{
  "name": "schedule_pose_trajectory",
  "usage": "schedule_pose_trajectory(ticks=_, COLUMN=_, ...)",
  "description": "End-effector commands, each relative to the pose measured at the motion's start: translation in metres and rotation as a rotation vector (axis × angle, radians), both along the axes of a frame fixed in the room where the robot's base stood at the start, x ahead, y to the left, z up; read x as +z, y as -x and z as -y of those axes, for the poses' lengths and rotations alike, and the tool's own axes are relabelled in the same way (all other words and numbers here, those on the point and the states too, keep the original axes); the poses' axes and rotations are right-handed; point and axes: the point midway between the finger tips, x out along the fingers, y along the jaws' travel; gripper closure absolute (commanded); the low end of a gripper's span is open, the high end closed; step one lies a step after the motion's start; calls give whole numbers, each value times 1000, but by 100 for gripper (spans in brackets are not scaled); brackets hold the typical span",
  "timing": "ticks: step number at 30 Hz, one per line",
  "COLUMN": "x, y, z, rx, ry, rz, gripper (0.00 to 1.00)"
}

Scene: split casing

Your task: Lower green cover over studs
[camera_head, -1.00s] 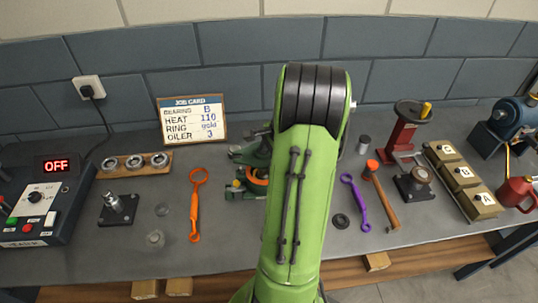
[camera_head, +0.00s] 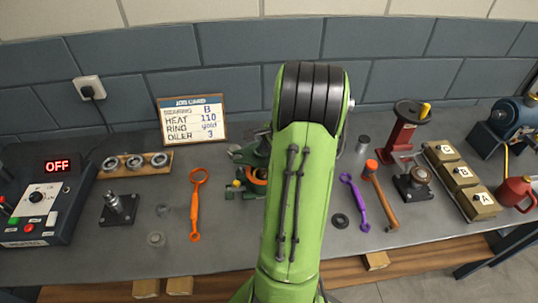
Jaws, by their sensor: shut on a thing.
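A dark green piece, apparently the green cover (camera_head: 250,153), shows just left of my arm near the back of the bench, partly hidden by it. Just below it in the picture is the green lower casing (camera_head: 233,193), with an orange part (camera_head: 257,178) in it. The right side of both is behind my arm. I cannot tell whether the cover and casing touch, and the studs cannot be made out. My gripper is hidden behind my own green arm, so its jaws and its hold cannot be seen.
An orange wrench (camera_head: 195,205) lies left of the casing. A purple wrench (camera_head: 354,200), a hammer (camera_head: 381,195) and a black ring (camera_head: 340,221) lie right of my arm. A job card (camera_head: 192,120) stands behind. Bare bench shows at the front left.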

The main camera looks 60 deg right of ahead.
Motion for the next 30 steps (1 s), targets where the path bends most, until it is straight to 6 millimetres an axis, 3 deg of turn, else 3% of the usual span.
schedule_pose_trajectory(ticks=30, x=-23, y=0, z=1, rx=0, ry=2, rz=2, gripper=100)
